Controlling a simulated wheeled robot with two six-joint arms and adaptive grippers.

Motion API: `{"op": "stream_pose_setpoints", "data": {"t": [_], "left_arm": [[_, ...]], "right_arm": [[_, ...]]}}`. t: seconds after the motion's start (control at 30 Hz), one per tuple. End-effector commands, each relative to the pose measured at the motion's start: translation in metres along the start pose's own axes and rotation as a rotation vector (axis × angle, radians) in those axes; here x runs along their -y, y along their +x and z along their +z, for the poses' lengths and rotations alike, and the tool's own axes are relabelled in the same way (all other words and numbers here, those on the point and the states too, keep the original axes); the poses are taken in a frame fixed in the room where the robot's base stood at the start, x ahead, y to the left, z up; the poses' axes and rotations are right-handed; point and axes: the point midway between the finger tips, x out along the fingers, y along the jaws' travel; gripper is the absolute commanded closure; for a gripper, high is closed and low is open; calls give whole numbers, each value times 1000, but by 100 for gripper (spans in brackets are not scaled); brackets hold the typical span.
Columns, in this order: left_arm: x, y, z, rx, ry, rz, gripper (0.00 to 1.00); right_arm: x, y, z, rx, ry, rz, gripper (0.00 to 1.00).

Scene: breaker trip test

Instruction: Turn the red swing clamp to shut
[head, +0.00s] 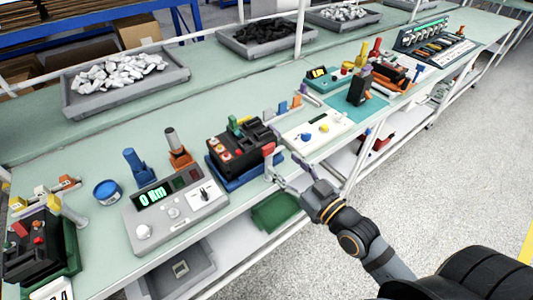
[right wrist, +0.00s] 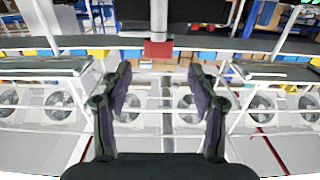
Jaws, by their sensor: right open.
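The red swing clamp (head: 268,149) shows as a small red block at the right end of the black breaker (head: 240,148), which sits in a blue fixture (head: 238,181). In the right wrist view, the red block (right wrist: 158,48) hangs at the end of a grey bar, ahead of and between the fingertips. My right gripper (head: 285,168) is open at the table's front edge, close to the clamp; its two dark fingers (right wrist: 160,72) stand wide apart with nothing between them. I cannot tell whether a finger touches the clamp. My left gripper is not in view.
A grey meter box (head: 175,213) with a lit display stands left of the fixture. A white panel (head: 318,130) with knobs lies to its right. Trays of parts (head: 125,90) line the back. A green bin (head: 275,212) sits on the shelf below. The floor at right is clear.

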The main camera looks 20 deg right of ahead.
Motion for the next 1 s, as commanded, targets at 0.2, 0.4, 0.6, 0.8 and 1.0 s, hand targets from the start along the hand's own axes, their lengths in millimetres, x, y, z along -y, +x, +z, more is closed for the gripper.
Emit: {"op": "stream_pose_setpoints", "data": {"t": [0.2,0.4,0.6,0.8,1.0], "left_arm": [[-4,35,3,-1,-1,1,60],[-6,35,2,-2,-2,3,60],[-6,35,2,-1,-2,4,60],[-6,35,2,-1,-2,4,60],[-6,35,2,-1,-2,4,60]], "right_arm": [[-2,41,2,-7,6,7,40],[-1,68,0,-3,4,3,40],[0,81,0,-1,1,0,40],[0,82,1,0,0,-1,40],[0,82,1,0,-1,0,61]]}}
